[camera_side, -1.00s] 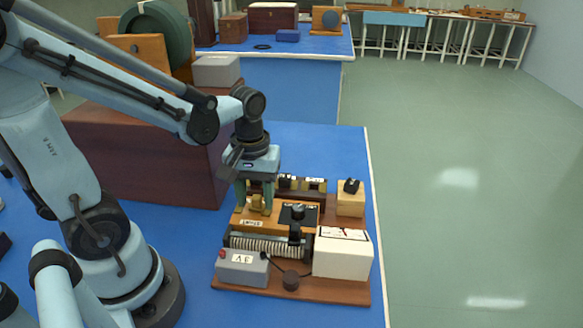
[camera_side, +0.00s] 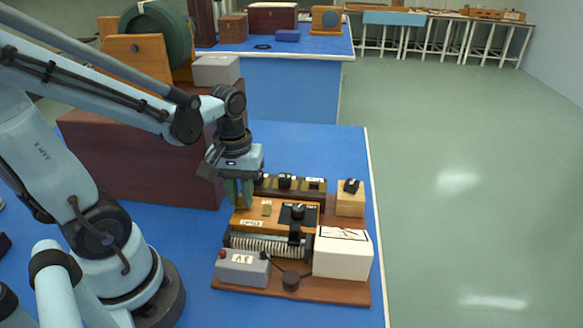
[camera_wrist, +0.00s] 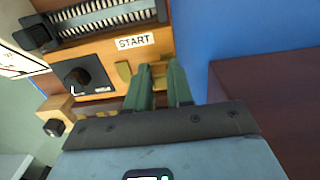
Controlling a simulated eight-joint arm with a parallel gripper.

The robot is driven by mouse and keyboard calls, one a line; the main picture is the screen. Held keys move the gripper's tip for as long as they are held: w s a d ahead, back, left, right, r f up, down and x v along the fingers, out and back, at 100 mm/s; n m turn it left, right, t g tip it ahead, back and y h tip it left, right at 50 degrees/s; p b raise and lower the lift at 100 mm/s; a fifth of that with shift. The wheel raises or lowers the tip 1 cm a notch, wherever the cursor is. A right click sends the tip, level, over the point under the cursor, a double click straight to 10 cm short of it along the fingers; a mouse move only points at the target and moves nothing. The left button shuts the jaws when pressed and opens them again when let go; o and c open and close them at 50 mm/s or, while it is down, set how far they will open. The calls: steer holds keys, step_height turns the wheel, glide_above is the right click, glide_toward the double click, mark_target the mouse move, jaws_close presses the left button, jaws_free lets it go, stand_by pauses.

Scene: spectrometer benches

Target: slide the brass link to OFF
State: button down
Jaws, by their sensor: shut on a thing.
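My gripper (camera_side: 240,203) is at the left end of the wooden board (camera_side: 278,214), its fingers down and close together. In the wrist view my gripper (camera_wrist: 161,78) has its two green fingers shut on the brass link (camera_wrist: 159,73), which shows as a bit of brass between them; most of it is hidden. A separate brass block (camera_side: 266,207) stands on the board, right of the fingers; it also shows in the wrist view (camera_wrist: 124,71). The START label (camera_side: 251,223) is on the board's front face. No OFF mark can be read.
A black knob (camera_side: 297,212) is right of the brass block. A ribbed coil (camera_side: 262,245), a grey box (camera_side: 241,267) and a white meter box (camera_side: 342,252) stand in front. A dark box (camera_side: 285,184) lies behind.

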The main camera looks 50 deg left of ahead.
mark_target(241, 198)
steer(key=shift+s+a, duration=0.2)
steer(key=shift+a, duration=0.05)
steer(key=c, duration=1)
jaws_free()
steer(key=shift+d+r, duration=0.1)
step_height(241, 198, up, 12)
steer(key=w+d+f+m+t, duration=0.5)
steer(key=m+t, duration=0.2)
steer(key=m, duration=0.2)
steer(key=shift+d, duration=0.35)
